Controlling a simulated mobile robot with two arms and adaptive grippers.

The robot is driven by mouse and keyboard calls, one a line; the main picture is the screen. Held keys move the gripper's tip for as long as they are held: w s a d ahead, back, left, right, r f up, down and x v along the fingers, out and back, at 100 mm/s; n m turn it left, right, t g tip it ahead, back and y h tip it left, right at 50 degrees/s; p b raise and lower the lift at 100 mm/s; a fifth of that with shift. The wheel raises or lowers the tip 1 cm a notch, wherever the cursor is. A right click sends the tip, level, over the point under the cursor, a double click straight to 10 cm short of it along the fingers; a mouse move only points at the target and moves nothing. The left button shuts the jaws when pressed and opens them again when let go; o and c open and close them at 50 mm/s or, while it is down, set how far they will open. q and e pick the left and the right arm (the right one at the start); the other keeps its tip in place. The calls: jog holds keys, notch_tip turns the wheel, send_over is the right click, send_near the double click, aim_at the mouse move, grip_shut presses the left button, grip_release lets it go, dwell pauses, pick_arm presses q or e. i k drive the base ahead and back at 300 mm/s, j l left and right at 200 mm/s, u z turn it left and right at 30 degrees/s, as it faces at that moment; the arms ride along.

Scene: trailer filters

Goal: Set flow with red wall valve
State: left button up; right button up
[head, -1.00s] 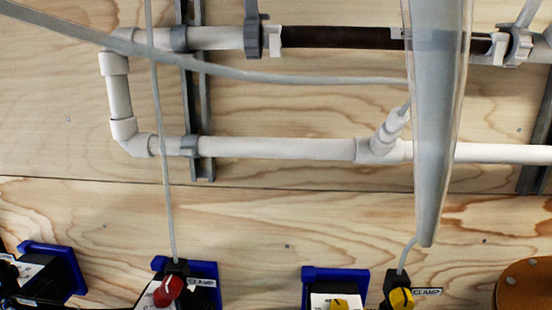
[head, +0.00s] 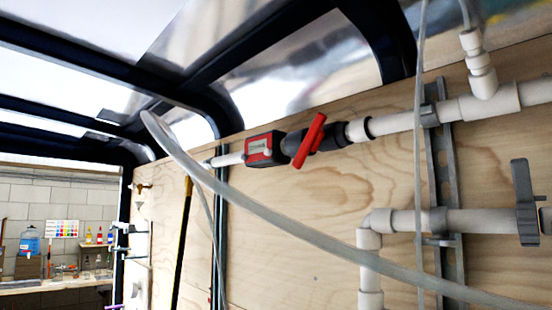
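The red wall valve (head: 309,141) has a red lever handle on a dark grey body. It sits in the white pipe (head: 392,124) high on the plywood wall, near the middle of the head view. The handle is tilted across the pipe line, its upper end leaning right. A red and dark flow meter (head: 264,149) with a small display is in the same pipe just left of the valve; its reading is too small to tell. Neither of my grippers shows in the head view.
A translucent hose (head: 265,211) crosses in front of the wall below the valve. A lower white pipe carries a grey valve (head: 525,202) at right. Dark roof beams (head: 66,62) run overhead. A bench (head: 60,285) with bottles stands far left. Plywood below the red valve is mostly bare.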

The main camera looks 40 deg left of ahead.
aim_at(313, 139)
jog(key=u, duration=0.9)
